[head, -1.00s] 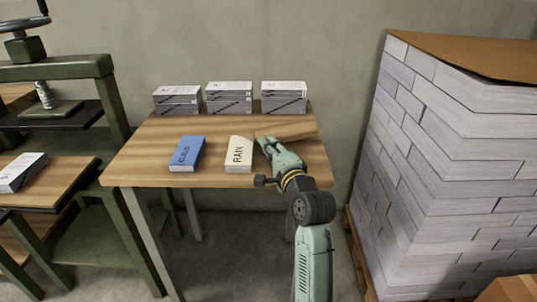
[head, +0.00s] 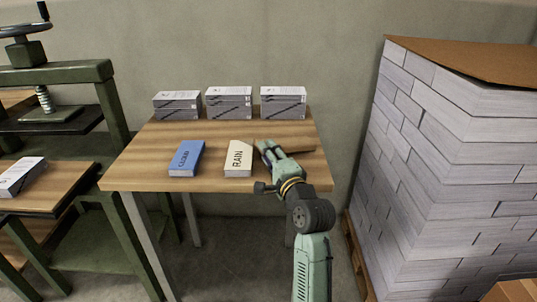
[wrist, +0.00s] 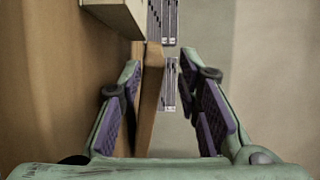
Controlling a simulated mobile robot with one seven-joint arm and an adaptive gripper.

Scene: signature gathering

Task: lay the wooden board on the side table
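The wooden board (head: 290,142) is at the right part of the wood-topped table (head: 205,130), partly hidden by my gripper (head: 266,150). In the wrist view the board (wrist: 151,90) shows as a narrow tan piece between the fingers of my gripper (wrist: 165,88). It is close to the left finger, with a clear gap to the right finger. The gripper is open. The board looks nearly flat in the head view; I cannot tell whether it fully rests on the tabletop or touches the left finger.
A cream RAIN book (head: 238,158) lies just left of my gripper, and a blue CLOUD book (head: 187,158) farther left. Three book stacks (head: 229,102) line the table's back. A tall block of paper stacks (head: 430,170) stands right. A green press (head: 55,75) stands left.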

